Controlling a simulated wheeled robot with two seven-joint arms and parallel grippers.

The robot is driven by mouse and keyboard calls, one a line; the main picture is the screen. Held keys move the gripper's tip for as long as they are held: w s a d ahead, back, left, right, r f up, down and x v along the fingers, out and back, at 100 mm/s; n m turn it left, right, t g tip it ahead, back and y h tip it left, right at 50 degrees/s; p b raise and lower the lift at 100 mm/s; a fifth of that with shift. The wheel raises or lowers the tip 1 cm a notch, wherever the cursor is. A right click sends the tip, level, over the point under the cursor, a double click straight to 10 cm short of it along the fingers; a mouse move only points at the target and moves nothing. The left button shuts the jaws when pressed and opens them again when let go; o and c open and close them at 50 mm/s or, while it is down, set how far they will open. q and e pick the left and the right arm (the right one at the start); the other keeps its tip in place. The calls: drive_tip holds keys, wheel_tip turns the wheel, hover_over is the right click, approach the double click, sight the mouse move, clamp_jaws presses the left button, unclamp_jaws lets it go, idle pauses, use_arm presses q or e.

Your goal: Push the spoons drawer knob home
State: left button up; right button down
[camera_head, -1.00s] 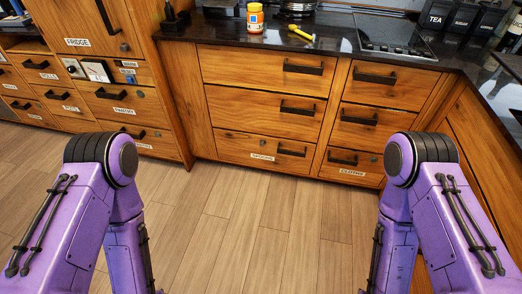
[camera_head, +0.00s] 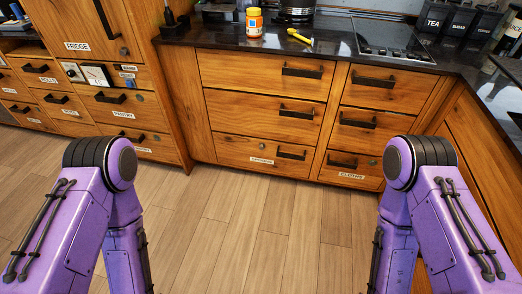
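The lower drawer (camera_head: 235,150) in the middle of the counter front carries a small white label (camera_head: 262,160), which seems to read SPOONS but is too blurred to be sure. It has a dark bar handle (camera_head: 291,153) at its right. A small round knob by the label is too small to judge, so I cannot tell whether it stands out or sits flush. The drawer front looks level with its neighbours. Both my purple arms rise at the bottom left and right, and both grippers are out of view.
A drawer labelled CLOTHS (camera_head: 350,174) with a round knob (camera_head: 373,161) is to the right. A fridge cabinet (camera_head: 92,30) is at the left. The wooden floor (camera_head: 250,225) in front is clear.

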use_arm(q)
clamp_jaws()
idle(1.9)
